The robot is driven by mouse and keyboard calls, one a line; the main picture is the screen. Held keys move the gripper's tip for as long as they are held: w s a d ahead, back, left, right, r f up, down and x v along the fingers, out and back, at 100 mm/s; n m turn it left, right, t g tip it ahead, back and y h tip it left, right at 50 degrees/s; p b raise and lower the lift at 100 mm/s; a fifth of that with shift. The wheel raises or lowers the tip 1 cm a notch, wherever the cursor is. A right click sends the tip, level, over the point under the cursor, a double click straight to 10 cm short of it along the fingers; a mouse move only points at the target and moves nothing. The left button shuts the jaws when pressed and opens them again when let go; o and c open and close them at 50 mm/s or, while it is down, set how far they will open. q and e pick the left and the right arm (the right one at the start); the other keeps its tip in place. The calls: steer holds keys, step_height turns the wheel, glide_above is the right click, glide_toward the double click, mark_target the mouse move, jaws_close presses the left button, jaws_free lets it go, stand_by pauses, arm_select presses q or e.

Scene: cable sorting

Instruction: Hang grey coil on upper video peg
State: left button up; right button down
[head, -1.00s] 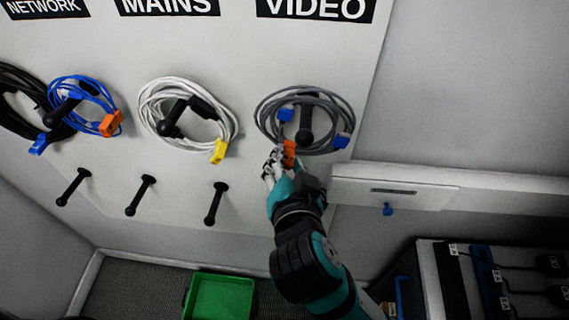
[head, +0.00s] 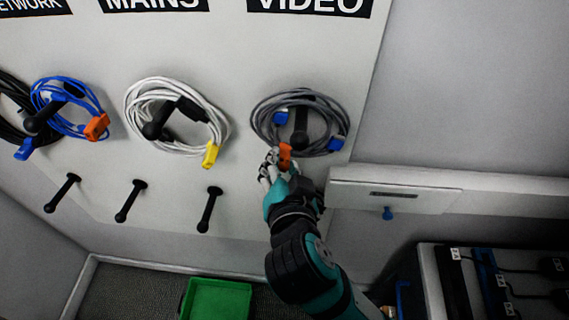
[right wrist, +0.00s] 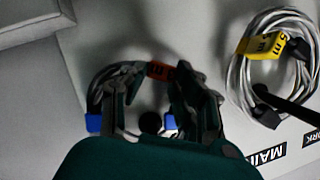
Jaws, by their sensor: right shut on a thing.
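The grey coil (head: 335,112) is at the upper peg (head: 300,130) under the VIDEO label (head: 310,5). The peg passes through the middle of the loop. The coil has two blue connectors and an orange tag (head: 285,152) at its lower edge. My right gripper (head: 270,160) is at the coil's lower left edge, shut on the coil by the orange tag. In the right wrist view the coil (right wrist: 97,95) and orange tag (right wrist: 160,70) show between and behind the fingers (right wrist: 150,95). The lower video peg is not visible; my arm covers that area. My left gripper is not in view.
A white coil (head: 140,100) hangs on the upper mains peg, a blue coil (head: 36,95) and a black coil further left. Lower pegs (head: 209,210) at left are empty. A green bin (head: 217,300) stands on the floor. A wall ledge (head: 420,195) juts out right of my arm.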

stand_by(0.3)
steer(key=c, duration=0.9)
jaws_free()
